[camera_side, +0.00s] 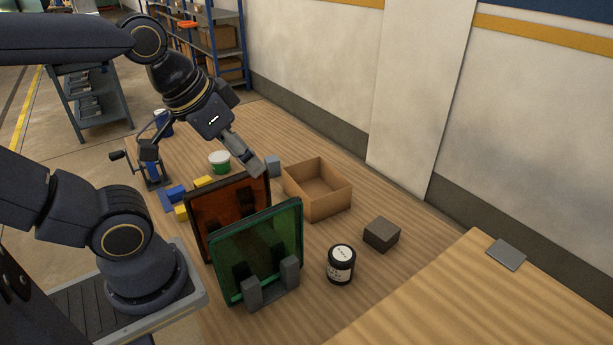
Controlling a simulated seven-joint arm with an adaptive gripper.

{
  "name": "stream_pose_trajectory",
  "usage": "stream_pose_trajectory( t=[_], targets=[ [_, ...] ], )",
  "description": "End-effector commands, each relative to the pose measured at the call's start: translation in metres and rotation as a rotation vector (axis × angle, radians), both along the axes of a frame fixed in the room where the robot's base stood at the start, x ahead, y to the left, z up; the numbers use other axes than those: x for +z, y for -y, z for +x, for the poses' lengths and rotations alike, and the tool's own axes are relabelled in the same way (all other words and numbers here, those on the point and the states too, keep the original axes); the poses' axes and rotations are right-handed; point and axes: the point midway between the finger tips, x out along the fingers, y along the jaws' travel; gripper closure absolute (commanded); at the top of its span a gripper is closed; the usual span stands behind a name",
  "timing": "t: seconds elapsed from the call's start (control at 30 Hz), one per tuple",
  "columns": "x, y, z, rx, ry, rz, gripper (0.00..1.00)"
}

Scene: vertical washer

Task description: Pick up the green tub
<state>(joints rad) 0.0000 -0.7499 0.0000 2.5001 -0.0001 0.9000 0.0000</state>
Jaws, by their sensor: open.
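The green tub (219,162) with a white lid stands upright on the wooden table, behind the amber panel. My gripper (203,159) is open above the table, its two fingers spread wide. In the picture the tub shows between the fingers, nearer the right one. I see no contact with it. Whether the fingers are level with the tub in depth I cannot tell.
An amber panel (207,215) and a green panel (258,250) stand upright in front. An open cardboard box (330,203), a dark block (381,234) and a black jar (341,265) are to the right. Blue and yellow blocks (181,212) lie left of the tub.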

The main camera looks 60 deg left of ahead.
Motion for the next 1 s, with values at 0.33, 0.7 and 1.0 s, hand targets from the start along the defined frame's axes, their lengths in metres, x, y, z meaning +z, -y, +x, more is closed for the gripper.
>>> stream_pose_trajectory(
  t=[0.33,0.7,1.0],
  targets=[
    [0.0,0.0,0.0,0.0,0.0,0.0,0.01],
    [0.0,0.0,0.0,0.039,0.001,-0.021,0.01],
    [0.046,0.013,0.043,0.624,0.049,-0.526,0.01]
  ],
)
